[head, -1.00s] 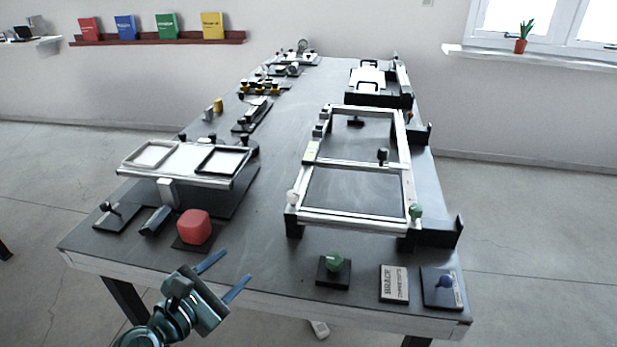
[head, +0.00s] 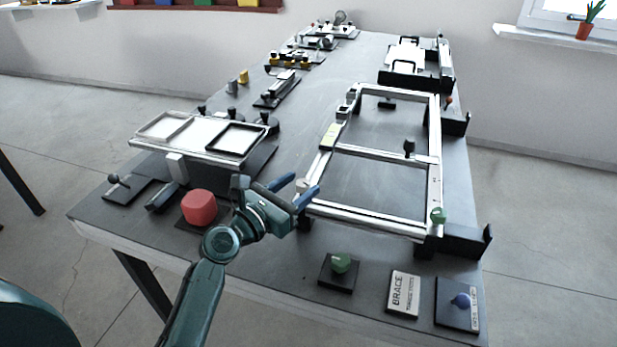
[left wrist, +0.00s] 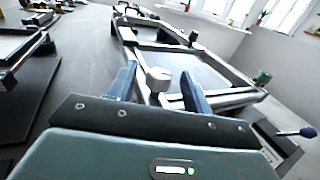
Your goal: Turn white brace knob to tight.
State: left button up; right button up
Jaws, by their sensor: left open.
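The white brace knob (head: 302,185) is on the near left corner of the metal frame (head: 375,218) on the bench. In the left wrist view the white knob (left wrist: 158,78) shows between the two blue fingers, apart from both. My left gripper (head: 303,187) is open and empty, its fingers pointing at that corner. In the head view the fingers partly hide the knob. The knob's turn position cannot be read. My right gripper is not in view.
A green knob (head: 438,216) stands on the frame's near right corner. A red block (head: 199,208), a green knob on a plate (head: 341,263), a BRACE card (head: 403,292) and a blue knob (head: 461,300) lie along the front edge. A tilted panel (head: 160,150) stands at the left.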

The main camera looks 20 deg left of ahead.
aim_at(308, 180)
pick_arm(q)
jog(key=shift+x, duration=1.9)
jog(key=shift+c, duration=0.4)
jog(key=c, duration=0.9)
